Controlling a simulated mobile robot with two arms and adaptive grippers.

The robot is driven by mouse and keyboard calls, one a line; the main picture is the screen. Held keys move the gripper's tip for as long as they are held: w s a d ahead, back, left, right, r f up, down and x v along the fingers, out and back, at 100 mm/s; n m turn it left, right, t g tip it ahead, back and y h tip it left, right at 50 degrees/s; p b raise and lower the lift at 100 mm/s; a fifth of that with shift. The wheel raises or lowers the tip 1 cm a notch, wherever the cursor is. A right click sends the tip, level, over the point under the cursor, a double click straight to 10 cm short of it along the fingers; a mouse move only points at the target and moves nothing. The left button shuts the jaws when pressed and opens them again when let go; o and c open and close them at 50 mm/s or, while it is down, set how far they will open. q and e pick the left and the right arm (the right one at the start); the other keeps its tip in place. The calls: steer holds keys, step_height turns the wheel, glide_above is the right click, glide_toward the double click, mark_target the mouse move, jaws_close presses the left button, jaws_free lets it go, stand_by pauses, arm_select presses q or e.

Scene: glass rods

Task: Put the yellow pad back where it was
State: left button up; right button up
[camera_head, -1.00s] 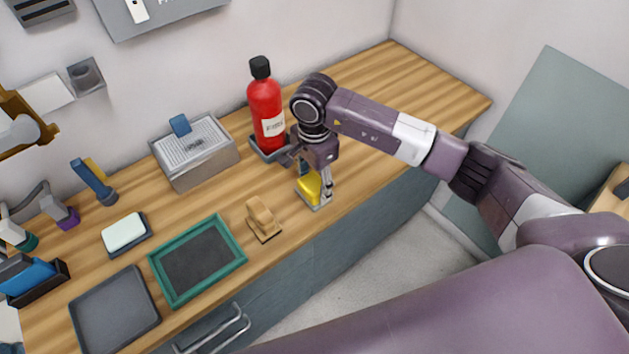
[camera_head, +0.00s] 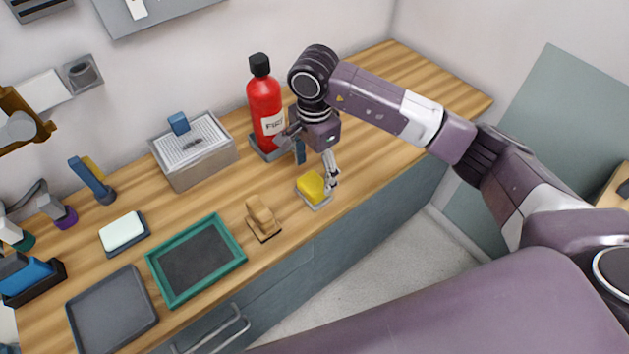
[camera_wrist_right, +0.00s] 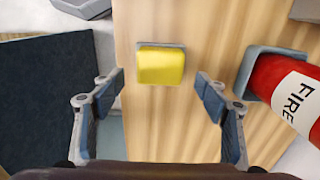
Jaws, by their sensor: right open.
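The yellow pad (camera_head: 311,185) sits on a small grey holder (camera_head: 318,205) near the front edge of the wooden counter. In the right wrist view the yellow pad (camera_wrist_right: 161,66) lies ahead of the fingers, with a grey rim showing along its far side. My right gripper (camera_head: 314,165) is above the pad, open and empty. In the right wrist view its two blue-padded fingers (camera_wrist_right: 162,92) are wide apart, apart from the pad.
A red fire extinguisher (camera_head: 265,105) stands behind the pad, close to my right gripper. A wooden block on a base (camera_head: 262,215) is to the left. A green-rimmed tray (camera_head: 242,250), a pale pad (camera_head: 123,231) and a grey box (camera_head: 205,172) stand farther left. The counter's right end is clear.

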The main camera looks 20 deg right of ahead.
mark_target(314, 182)
step_height(314, 182, up, 8)
steer(key=b, duration=0.1)
steer(key=shift+f, duration=0.25)
steer(key=shift+f, duration=0.1)
